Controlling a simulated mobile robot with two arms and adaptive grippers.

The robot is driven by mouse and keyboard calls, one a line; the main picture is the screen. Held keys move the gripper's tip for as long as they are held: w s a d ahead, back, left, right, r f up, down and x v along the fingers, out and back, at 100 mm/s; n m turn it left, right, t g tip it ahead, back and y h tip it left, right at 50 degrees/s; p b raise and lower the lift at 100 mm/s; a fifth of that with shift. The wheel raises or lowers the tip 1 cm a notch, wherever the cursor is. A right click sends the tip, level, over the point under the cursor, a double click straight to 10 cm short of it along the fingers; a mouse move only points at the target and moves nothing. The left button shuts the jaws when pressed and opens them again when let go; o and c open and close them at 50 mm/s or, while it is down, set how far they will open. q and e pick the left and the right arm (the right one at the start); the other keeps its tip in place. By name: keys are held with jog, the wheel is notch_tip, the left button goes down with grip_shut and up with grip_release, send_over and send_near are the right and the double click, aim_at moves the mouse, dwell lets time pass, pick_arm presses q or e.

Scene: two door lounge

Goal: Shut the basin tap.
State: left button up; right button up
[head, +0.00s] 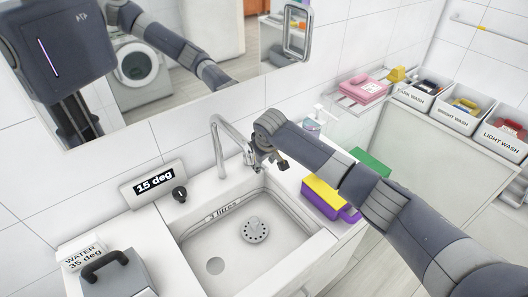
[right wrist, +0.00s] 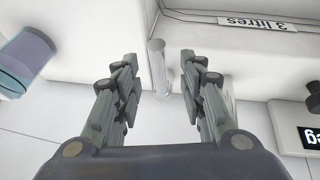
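The basin tap (head: 218,148) is a chrome, curved tap on the back rim of the white basin (head: 195,245). My right gripper (head: 270,160) is just right of the tap, above the back right rim of the basin. In the right wrist view its two fingers (right wrist: 158,75) are apart. A pale grey upright cylinder (right wrist: 158,68), apparently part of the tap, shows between them; I cannot tell if they touch it. The tap's handle is hard to make out behind my gripper. I see no clear water stream. My left gripper is not in view.
A grey box (head: 118,275) is at the front left. A mirror (head: 180,45) hangs behind.

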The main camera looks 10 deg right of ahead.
jog(key=v, duration=0.7)
jog(key=shift+r, duration=0.35)
jog(key=shift+s, duration=0.15)
